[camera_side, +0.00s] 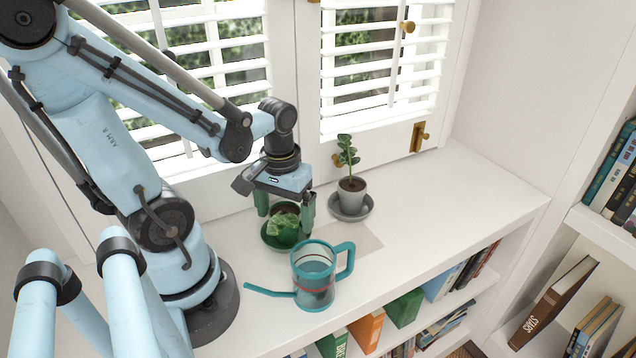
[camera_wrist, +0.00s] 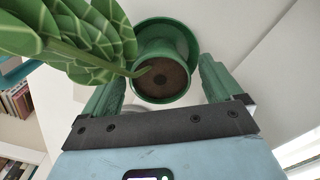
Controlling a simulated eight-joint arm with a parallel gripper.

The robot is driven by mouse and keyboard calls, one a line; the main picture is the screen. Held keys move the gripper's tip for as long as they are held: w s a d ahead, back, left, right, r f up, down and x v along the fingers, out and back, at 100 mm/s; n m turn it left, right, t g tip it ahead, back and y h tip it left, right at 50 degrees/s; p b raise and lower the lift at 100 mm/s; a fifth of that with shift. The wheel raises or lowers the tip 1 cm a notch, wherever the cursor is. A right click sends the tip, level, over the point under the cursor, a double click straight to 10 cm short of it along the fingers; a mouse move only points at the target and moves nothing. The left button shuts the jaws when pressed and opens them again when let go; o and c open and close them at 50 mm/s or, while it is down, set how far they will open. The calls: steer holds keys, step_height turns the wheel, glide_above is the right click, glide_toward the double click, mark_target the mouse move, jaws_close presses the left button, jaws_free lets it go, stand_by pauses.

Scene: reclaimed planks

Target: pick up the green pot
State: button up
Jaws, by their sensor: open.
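The green pot (camera_side: 287,236) stands on the white shelf top in a green saucer, with dark soil and a plant with broad, pale-veined green leaves (camera_side: 279,222). In the wrist view the pot (camera_wrist: 165,52) is at the top centre, and its leaves (camera_wrist: 70,35) spread over the upper left. My gripper (camera_side: 285,205) is over the pot from above, open, with one green finger to each side of it. In the wrist view my gripper (camera_wrist: 159,88) shows its fingers apart, with the pot's soil opening between them. I cannot tell whether either finger touches the pot.
A teal watering can (camera_side: 313,280) with clear sides stands just in front of the pot, its spout pointing left. A grey pot (camera_side: 352,197) with a small plant sits on a grey saucer to the right. Shuttered windows rise behind. The shelf top further right is clear.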

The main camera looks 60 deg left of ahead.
steer(key=shift+f, duration=0.4)
steer(key=c, duration=1.4)
steer(key=shift+r, duration=0.2)
steer(key=shift+c, duration=0.2)
step_height(320, 180, up, 13)
steer(key=shift+f, duration=0.15)
steer(key=shift+f, duration=0.1)
stand_by(0.4)
step_height(320, 180, down, 8)
steer(key=n, duration=0.2)
steer(key=shift+w+f+n, duration=0.1)
steer(key=shift+f+n, duration=0.05)
steer(key=shift+n, duration=0.25)
steer(key=shift+f, duration=1.95)
